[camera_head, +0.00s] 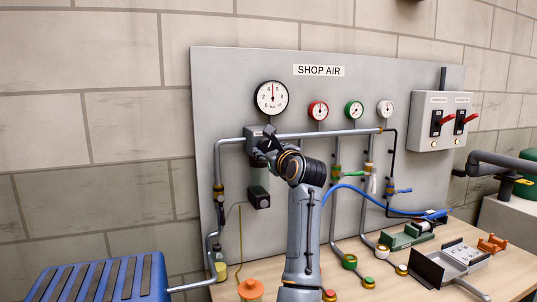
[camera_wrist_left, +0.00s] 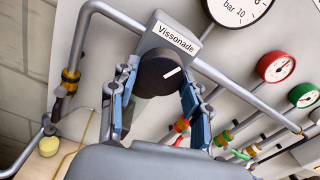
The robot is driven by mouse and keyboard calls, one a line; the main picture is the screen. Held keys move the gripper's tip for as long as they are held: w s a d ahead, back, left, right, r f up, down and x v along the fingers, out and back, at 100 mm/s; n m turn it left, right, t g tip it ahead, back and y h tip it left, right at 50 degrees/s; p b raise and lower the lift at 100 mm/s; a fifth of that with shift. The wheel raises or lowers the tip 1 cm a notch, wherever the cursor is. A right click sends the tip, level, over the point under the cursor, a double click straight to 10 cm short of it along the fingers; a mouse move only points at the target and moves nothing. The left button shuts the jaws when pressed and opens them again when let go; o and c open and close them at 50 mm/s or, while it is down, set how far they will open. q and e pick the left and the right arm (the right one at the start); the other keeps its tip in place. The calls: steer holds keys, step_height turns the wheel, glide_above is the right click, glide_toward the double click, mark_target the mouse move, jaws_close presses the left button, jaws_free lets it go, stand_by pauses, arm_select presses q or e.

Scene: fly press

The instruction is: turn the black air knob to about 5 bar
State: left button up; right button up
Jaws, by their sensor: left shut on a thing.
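The black air knob (camera_wrist_left: 155,76) sits under a tilted plate marked "Vissonade" in the left wrist view. Its white mark points to the upper right. My left gripper (camera_wrist_left: 158,100) has its blue-padded fingers on either side of the knob and is shut on it. In the head view my left gripper (camera_head: 268,150) is at the regulator on the pipe, and my arm hides most of the knob. My right gripper is in neither view.
Small red (camera_head: 318,110), green (camera_head: 354,110) and white (camera_head: 386,109) gauges line the grey panel. A switch box (camera_head: 441,119) with red levers is at right. A blue ribbed bench (camera_head: 98,279) stands at lower left. Fixtures and an orange knob (camera_head: 251,289) occupy the wooden table.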

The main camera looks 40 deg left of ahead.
arm_select(q)
steer(key=o, duration=1.2)
steer(key=shift+c, duration=0.2)
steer(key=v, duration=1.2)
